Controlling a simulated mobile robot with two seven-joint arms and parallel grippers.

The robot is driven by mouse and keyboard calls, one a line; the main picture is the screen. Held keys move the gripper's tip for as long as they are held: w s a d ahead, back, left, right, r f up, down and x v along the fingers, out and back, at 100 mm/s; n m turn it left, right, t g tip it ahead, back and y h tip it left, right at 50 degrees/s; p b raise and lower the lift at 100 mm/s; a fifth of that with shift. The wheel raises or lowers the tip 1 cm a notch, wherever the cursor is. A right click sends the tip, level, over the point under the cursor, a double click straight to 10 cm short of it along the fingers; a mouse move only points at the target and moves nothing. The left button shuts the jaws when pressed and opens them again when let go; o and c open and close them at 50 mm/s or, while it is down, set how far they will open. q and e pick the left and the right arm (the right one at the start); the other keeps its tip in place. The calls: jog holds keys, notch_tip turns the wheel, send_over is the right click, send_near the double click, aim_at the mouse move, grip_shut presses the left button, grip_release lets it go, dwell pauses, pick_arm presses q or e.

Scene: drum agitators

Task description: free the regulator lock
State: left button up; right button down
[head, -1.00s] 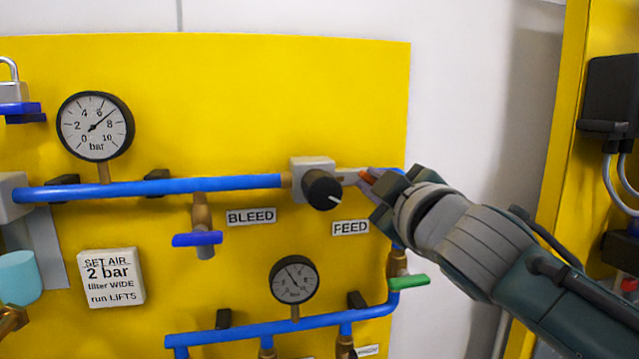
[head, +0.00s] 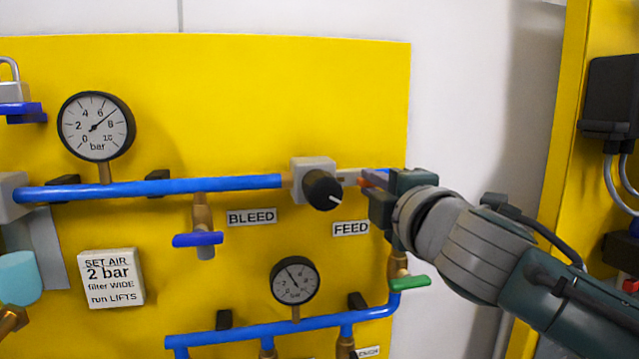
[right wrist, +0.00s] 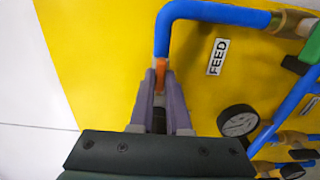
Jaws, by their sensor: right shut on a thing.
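The regulator (head: 313,178) is a grey block with a black knob (head: 322,190) on the upper blue pipe. A light metal strip with an orange-red tab (head: 364,183), which I take to be the lock, sticks out to its right. My right gripper (head: 373,187) is at the tab from the right. In the right wrist view the orange tab (right wrist: 160,76) is between the fingertips (right wrist: 160,92), and the jaws are shut on it. The far end of the strip is hidden behind the gripper.
Above left is a gauge (head: 96,126), with the blue bleed handle (head: 198,239) below the pipe. A green feed handle (head: 409,282) sits just under my right gripper. A lower gauge (head: 295,281) and pipe are below.

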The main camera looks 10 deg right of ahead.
dwell(0.4)
jog(key=c, duration=0.9)
grip_release()
jog(key=shift+s, duration=0.15)
jog(key=shift+s+d+b, duration=0.2)
jog(key=shift+s+b, duration=0.55)
jog(key=shift+s, duration=4.1)
